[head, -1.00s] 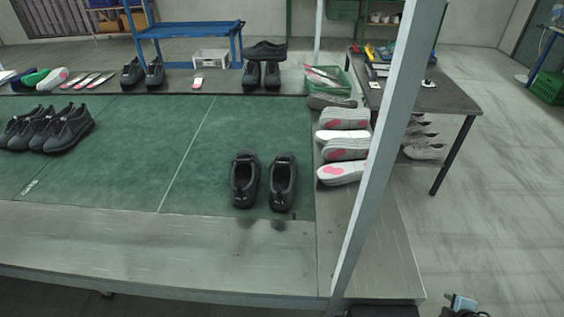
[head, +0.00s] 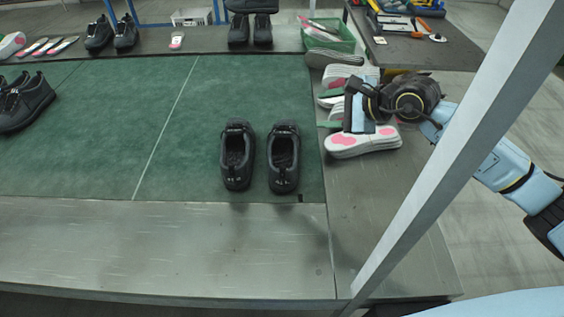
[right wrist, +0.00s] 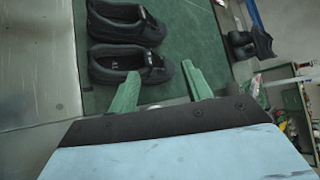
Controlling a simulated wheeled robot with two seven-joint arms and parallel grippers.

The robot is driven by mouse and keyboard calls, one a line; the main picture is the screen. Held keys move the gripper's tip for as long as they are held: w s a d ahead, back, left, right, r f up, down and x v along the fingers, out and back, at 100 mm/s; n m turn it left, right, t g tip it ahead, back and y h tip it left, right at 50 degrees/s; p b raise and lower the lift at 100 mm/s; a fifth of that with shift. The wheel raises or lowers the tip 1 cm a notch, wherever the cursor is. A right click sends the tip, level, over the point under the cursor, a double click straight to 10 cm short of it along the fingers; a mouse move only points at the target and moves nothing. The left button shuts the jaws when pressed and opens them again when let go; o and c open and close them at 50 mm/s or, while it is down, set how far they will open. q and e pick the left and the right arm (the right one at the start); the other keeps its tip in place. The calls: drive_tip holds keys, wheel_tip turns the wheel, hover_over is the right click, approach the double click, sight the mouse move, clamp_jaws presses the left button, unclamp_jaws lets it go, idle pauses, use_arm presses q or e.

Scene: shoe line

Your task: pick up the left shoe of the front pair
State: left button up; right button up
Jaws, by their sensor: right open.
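The front pair of black shoes stands side by side on the green mat (head: 120,150), near its front right corner. The left shoe (head: 237,160) and right shoe (head: 283,160) are upright, toes pointing away from me. In the right wrist view the right shoe (right wrist: 127,66) is nearer and the left shoe (right wrist: 125,22) lies beyond it. My right gripper (head: 329,109) is open and empty, to the right of the pair, above the pale soles. Its green fingers (right wrist: 160,88) point toward the right shoe without visibly touching it. My left gripper is not in view.
White and pink soles (head: 362,142) are stacked right of the mat, partly hidden by my gripper. A grey post (head: 450,160) crosses the right side. More black shoes (head: 25,103) stand at the left. A green crate (head: 330,38) is behind. The metal front strip (head: 150,245) is clear.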

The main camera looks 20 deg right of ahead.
use_arm(q)
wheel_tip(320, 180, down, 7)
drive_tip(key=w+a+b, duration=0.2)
drive_tip(key=b, duration=0.4)
use_arm(e)
approach(288, 134)
drive_tip(key=x, duration=0.2)
drive_tip(key=b+x, duration=0.1)
drive_tip(key=x, duration=0.2)
drive_tip(key=shift+s+a+f, duration=0.25)
drive_tip(key=shift+s, duration=0.05)
drive_tip(key=shift+w+b+x, duration=0.25)
drive_tip(key=shift+b+x, duration=0.3)
drive_tip(key=shift+x, duration=2.1)
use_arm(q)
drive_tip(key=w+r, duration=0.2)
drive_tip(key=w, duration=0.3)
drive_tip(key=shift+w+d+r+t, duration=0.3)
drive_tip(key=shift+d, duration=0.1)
use_arm(e)
drive_tip(key=shift+d+r, duration=0.2)
drive_tip(key=shift+d, duration=0.05)
clamp_jaws()
drive_tip(key=shift+r, duration=0.1)
